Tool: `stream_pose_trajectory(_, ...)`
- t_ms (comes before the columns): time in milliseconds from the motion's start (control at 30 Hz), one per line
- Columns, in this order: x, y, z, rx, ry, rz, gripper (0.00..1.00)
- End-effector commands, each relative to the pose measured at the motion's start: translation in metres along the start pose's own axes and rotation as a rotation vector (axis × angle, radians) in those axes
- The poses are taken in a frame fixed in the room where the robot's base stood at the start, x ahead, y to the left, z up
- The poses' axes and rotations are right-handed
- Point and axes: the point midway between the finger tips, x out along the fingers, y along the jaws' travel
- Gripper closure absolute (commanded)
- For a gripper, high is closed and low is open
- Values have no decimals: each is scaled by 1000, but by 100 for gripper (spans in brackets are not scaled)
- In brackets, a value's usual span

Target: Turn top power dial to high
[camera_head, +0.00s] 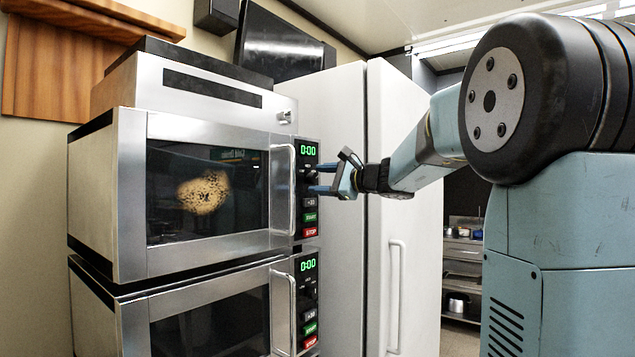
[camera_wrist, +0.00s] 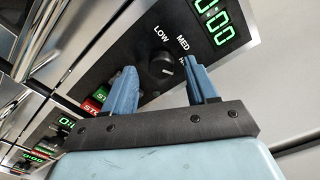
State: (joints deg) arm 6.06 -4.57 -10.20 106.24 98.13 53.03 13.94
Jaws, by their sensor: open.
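The top power dial (camera_wrist: 166,64) is a small round black knob on the black control panel of the upper microwave (camera_head: 205,185). In the wrist view LOW and MED are printed around it. A third label is partly hidden behind the right finger. I cannot tell for sure where the dial points. My gripper (camera_head: 312,178) is in front of this panel, its two blue fingers pointing at it. In the wrist view the open fingers stand one on each side of the dial, with gaps showing between them and the knob.
A second microwave (camera_head: 210,325) with its own panel is directly below. Both displays read 0:00. Green and red buttons sit below the upper dial. The upper door's vertical handle (camera_head: 282,190) is just left of the panel. A tall white fridge (camera_head: 340,270) stands to the right.

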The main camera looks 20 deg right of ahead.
Motion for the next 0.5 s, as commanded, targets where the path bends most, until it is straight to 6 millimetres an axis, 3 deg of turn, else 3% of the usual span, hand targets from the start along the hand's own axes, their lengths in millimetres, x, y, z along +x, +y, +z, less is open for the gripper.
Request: stream_pose_trajectory(500,-98,1,-1,0,4,0,42)
